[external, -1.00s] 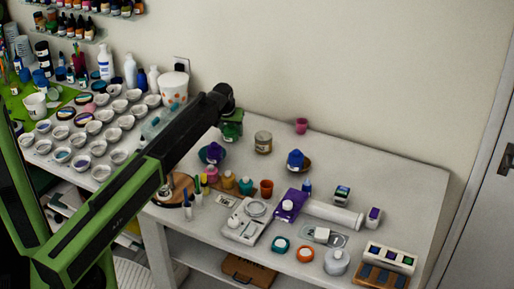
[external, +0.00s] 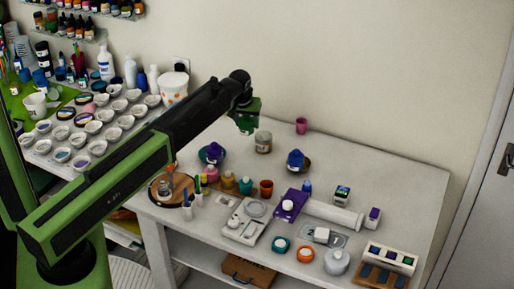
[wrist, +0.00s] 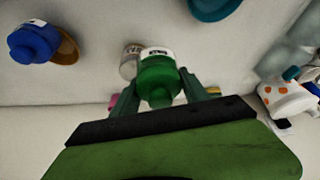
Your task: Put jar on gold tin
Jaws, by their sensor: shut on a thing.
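My gripper (external: 246,112) is shut on a green jar (wrist: 158,72) with a white label, held above the table near the wall. In the external view the jar (external: 245,125) is partly hidden by the gripper and blends with its green. The gold tin (external: 263,143), a short cylinder with a pale label, stands on the table, just right of and below the gripper in the picture. In the wrist view the tin (wrist: 130,61) shows behind the jar, partly covered by it. The jar looks apart from the tin.
A blue-capped pot (external: 295,159) on a brown dish stands right of the tin, and a purple and teal pot (external: 212,153) stands left of it. A pink cup (external: 301,125) is near the wall. Several small bottles stand in front. Bare table surrounds the tin.

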